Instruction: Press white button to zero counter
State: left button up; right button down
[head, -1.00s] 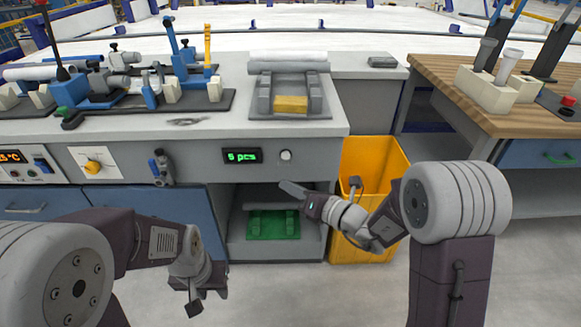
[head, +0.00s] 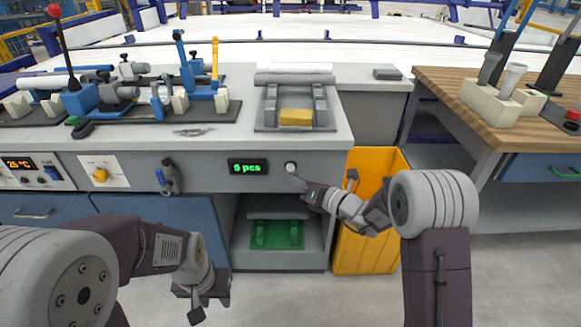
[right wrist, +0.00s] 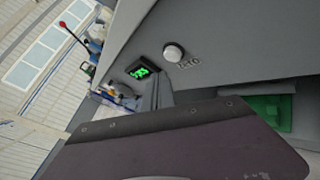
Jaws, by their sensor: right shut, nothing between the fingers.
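The white round button (head: 291,168) is on the grey front panel of the workbench, just right of the counter display (head: 248,168) with green digits and "pcs". In the right wrist view the button (right wrist: 173,53) stands clear above the word "Zero", and the lit counter (right wrist: 141,72) is left of it. My right gripper (head: 290,179) is shut and empty, its tip just below the button in the head view; contact cannot be told. The fingers (right wrist: 157,92) show below the button in the wrist view. My left gripper (head: 200,304) hangs low at left, away from the panel.
A yellow bin (head: 369,250) stands right of the bench, close to my right arm. A stand with a yellow block (head: 295,117) sits on the benchtop above the button. An open shelf with a green holder (head: 277,235) is below. A valve handle (head: 168,178) protrudes at left.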

jog(key=shift+w, duration=0.6)
jog(key=shift+w, duration=0.1)
dwell(1.6)
jog(key=shift+w, duration=0.3)
jog(key=shift+w, duration=0.45)
dwell(0.5)
jog(key=shift+s, duration=0.85)
